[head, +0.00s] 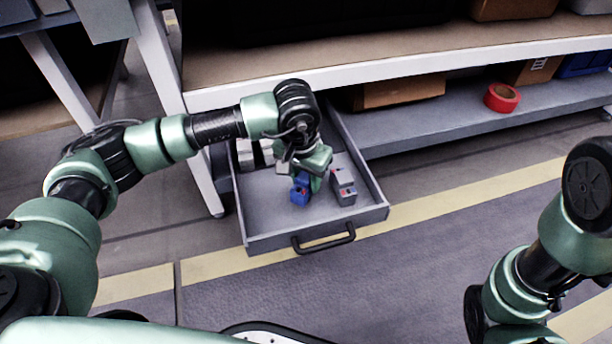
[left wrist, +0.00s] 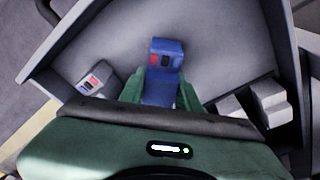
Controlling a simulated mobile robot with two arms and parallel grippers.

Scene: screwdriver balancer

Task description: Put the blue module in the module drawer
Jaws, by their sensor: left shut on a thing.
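The blue module (head: 299,191) is small and block-shaped, with a red and a dark patch on one face that shows in the left wrist view (left wrist: 165,55). My left gripper (head: 305,176) is shut on it, with a green finger on each side. The module is inside the outline of the open grey module drawer (head: 272,224). I cannot tell whether it touches the drawer floor. The drawer also fills most of the left wrist view (left wrist: 110,48). My right arm shows at the right edge of the head view, but its gripper is not seen.
A grey module (head: 343,187) lies in the drawer right of the blue one. Whitish-grey blocks (head: 246,153) sit at the drawer's left back. The drawer has a black front handle (head: 325,239). A red tape roll (head: 501,98) rests on the lower shelf. The drawer's front floor is clear.

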